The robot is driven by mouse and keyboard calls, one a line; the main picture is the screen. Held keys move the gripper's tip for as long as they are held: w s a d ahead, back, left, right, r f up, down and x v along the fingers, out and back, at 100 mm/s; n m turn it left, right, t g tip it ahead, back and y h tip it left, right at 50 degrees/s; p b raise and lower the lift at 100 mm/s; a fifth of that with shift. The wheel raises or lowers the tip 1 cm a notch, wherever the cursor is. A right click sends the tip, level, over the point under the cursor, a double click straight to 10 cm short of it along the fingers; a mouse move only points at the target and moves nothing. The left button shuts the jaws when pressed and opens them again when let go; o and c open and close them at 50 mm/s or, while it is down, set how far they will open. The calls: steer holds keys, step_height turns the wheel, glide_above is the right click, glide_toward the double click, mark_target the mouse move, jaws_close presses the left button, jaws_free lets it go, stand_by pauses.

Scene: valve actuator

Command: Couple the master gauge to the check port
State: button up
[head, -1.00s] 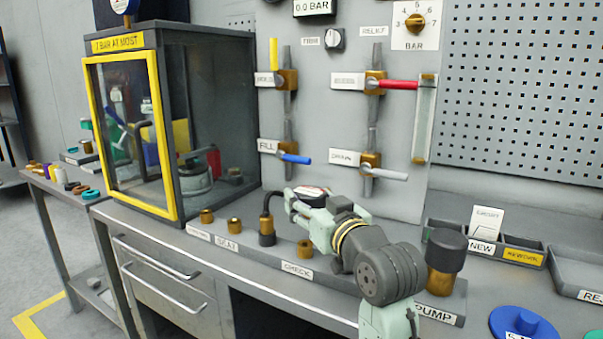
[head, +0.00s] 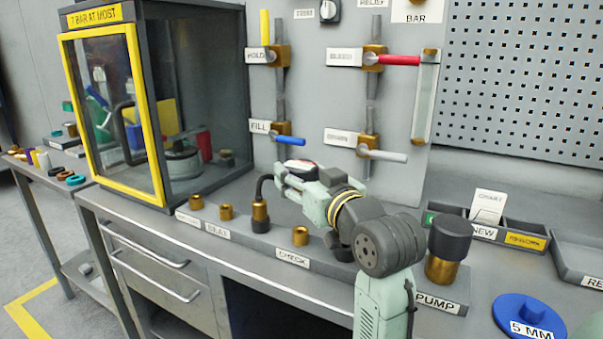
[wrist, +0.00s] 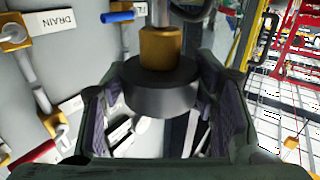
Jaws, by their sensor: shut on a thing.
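My gripper (head: 284,178) is above the bench ledge, shut on the gauge (head: 301,166), whose pale face shows just behind the fingers. In the wrist view my gripper (wrist: 163,105) straddles the gauge's dark round body (wrist: 160,92), with a brass fitting (wrist: 160,47) and a grey stem beyond it. A black hose (head: 265,182) curves from beside the gripper down to a brass coupling (head: 260,210) with a black collar. The coupling stands left of the brass check port (head: 300,236), apart from it. Whether the coupling touches the ledge is unclear. The port's top is uncovered.
Two brass ports (head: 226,211) stand to the left by the SEAL label. A black-capped pump fitting (head: 448,245) stands to the right, near my arm. The valve panel (head: 315,100) rises behind; a yellow-framed cabinet (head: 120,115) is at left, parts trays (head: 500,228) at right.

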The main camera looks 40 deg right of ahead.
steer(key=shift+f+b, duration=1.7)
steer(key=shift+f, duration=0.85)
steer(key=shift+f+b, duration=1)
steer(key=shift+f, duration=0.65)
steer(key=o, duration=1.5)
steer(key=shift+s, duration=0.1)
steer(key=v, duration=1.1)
steer(key=shift+s+a, duration=0.15)
steer(key=shift+s, duration=0.25)
